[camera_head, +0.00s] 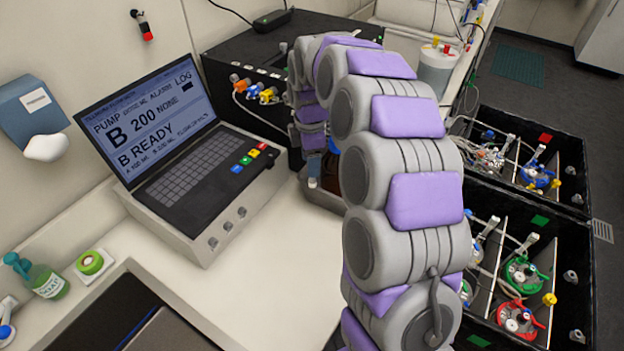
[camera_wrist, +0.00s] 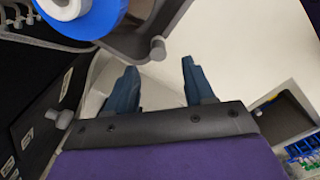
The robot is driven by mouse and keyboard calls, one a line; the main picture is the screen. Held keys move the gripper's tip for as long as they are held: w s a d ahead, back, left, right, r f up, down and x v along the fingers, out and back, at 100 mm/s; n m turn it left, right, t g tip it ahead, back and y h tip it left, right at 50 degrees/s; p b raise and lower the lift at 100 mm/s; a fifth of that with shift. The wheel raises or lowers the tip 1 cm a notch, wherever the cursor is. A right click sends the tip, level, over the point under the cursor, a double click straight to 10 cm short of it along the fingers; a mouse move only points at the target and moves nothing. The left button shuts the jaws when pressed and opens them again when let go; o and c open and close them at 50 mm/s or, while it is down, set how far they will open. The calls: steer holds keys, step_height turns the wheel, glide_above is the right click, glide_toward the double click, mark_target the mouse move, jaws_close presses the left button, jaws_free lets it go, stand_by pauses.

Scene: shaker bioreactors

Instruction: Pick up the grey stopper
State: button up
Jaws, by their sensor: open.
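My gripper (camera_wrist: 158,63) shows in the wrist view with its two dark blue fingers spread apart. Nothing is between them. A small grey rounded piece (camera_wrist: 157,48) sits at the lower edge of a grey holder, just beyond the fingertips. It may be the grey stopper, but I cannot tell for sure. A blue ring with a white centre (camera_wrist: 98,10) is above the left finger. In the head view my arm hides most of the area around the gripper, and I cannot make out the stopper there.
A laptop-like console (camera_head: 190,150) stands on the white bench (camera_head: 265,285). A black box (camera_head: 225,75) with coloured connectors is behind my arm. Black shaker boxes (camera_head: 592,265) with coloured vessel lids stand at the right. A green bottle (camera_head: 45,282) is at the left. The front bench is partly clear.

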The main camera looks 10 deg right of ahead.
steer(key=f, duration=0.1)
steer(key=f+b, duration=0.1)
steer(key=f, duration=0.1)
steer(key=f+b, duration=0.1)
steer(key=f, duration=0.1)
steer(key=shift+w+d+f, duration=0.1)
steer(key=shift+d+f, duration=0.05)
steer(key=shift+d, duration=0.15)
jaws_close()
